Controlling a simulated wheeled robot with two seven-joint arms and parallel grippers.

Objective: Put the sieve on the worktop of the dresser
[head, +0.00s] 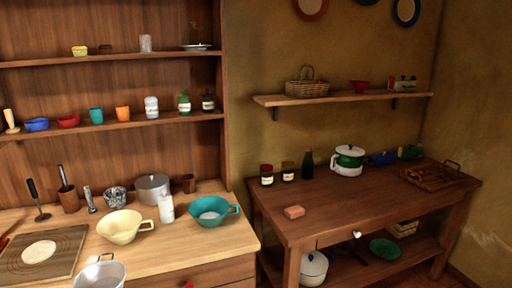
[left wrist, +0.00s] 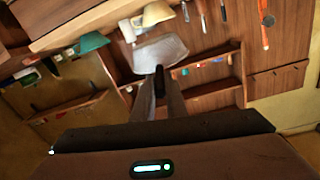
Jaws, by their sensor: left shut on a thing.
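The sieve (head: 98,276), a pale grey metal bowl shape, is cut off by the bottom edge of the head view, at the left. It appears in front of the dresser's worktop (head: 180,235); whether it touches it I cannot tell. In the left wrist view my left gripper (left wrist: 160,80) is shut on the near edge of the sieve (left wrist: 160,52). The left gripper is not visible in the head view. My right gripper is in neither view.
On the worktop stand a yellow colander (head: 120,228), a teal bowl (head: 208,212), a white bottle (head: 166,208), a grey pot (head: 152,188), a speckled cup (head: 115,197) and a board (head: 68,258) with dough. Small bare patches show between them. A side table (head: 355,205) stands right.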

